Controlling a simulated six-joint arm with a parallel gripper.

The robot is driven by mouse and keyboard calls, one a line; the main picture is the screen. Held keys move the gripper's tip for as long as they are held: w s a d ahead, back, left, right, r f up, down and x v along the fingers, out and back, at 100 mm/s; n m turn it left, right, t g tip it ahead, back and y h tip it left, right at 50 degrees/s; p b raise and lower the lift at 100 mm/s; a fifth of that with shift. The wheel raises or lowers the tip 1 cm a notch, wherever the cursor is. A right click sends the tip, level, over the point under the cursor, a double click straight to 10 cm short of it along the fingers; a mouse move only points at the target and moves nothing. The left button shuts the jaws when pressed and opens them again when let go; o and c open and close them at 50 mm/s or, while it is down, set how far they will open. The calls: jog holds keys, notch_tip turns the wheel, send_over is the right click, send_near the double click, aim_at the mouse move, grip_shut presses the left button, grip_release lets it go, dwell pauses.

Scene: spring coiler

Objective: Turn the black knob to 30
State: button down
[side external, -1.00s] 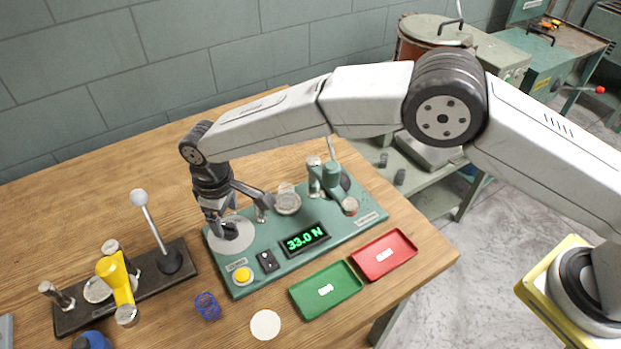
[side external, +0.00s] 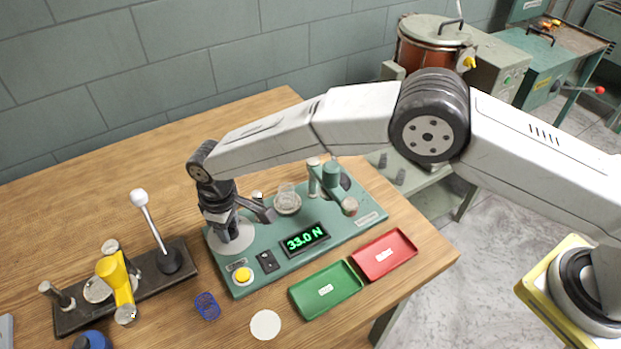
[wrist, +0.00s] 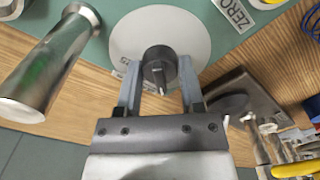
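The black knob (wrist: 160,66) stands on a round white dial plate (wrist: 118,38) in the wrist view, its light pointer mark facing the gripper's body. In the side external view the dial plate (side external: 243,236) lies at the left end of the green tester, and my gripper hides the knob. My gripper (wrist: 160,72) is open, with one finger on each side of the knob and small gaps visible. The dial's numbers are mostly hidden, so I cannot read the setting. The tester's display (side external: 304,240) reads 33.0 N.
A yellow button (side external: 242,274) and black switch (side external: 267,261) are near the dial. A metal cylinder (wrist: 45,70) stands close by. Green (side external: 327,291) and red (side external: 384,254) trays, a blue spring (side external: 207,306) and a dark lever fixture (side external: 172,261) surround the tester.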

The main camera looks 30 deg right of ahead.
jog(key=shift+m, duration=0.4)
jog(key=m, duration=0.8)
dwell(0.5)
jog(key=shift+c, duration=1)
grip_release()
jog(key=shift+r, duration=0.1)
jog(key=shift+r, duration=3.8)
